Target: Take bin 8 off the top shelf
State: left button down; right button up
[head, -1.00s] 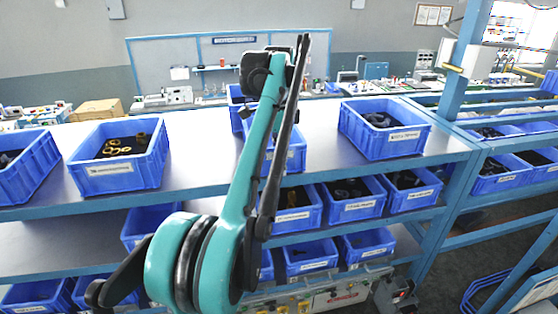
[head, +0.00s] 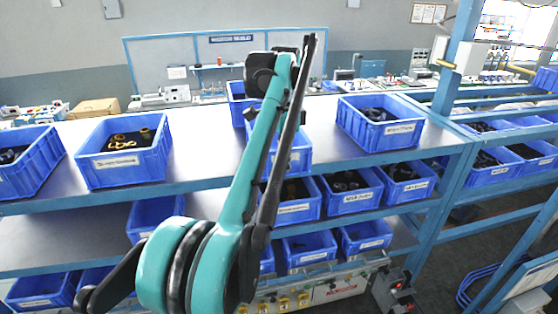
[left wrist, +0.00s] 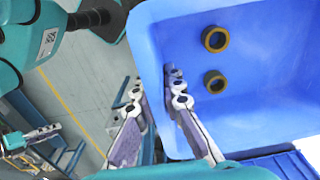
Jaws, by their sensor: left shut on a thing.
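In the left wrist view my left gripper (left wrist: 155,98) is shut on the wall of a blue bin (left wrist: 255,75), one finger outside and one inside. Two brass-coloured rings lie on this bin's floor. In the head view my left arm hides its own gripper and part of a blue bin (head: 298,155) at the middle of the top shelf (head: 210,150). I cannot read a number 8 on any label. What seems to be my right gripper (left wrist: 38,137) shows small at the left of the left wrist view; its jaw state is unclear.
On the top shelf, a bin with brass rings (head: 122,165) stands left of my arm, and another bin (head: 380,130) stands to the right. Several bins fill the shelf below. A blue rack upright (head: 440,190) borders the right. Bare shelf lies between the bins.

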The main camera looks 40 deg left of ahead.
pick_arm(q)
jog(key=shift+s+d, duration=0.35)
jog(key=c, duration=2.1)
grip_release()
jog(key=shift+w, duration=0.15)
jog(key=o, duration=0.5)
jog(key=shift+o, duration=0.2)
jog(key=shift+a, duration=0.1)
jog(key=shift+r, duration=0.1)
jog(key=shift+r, duration=3.6)
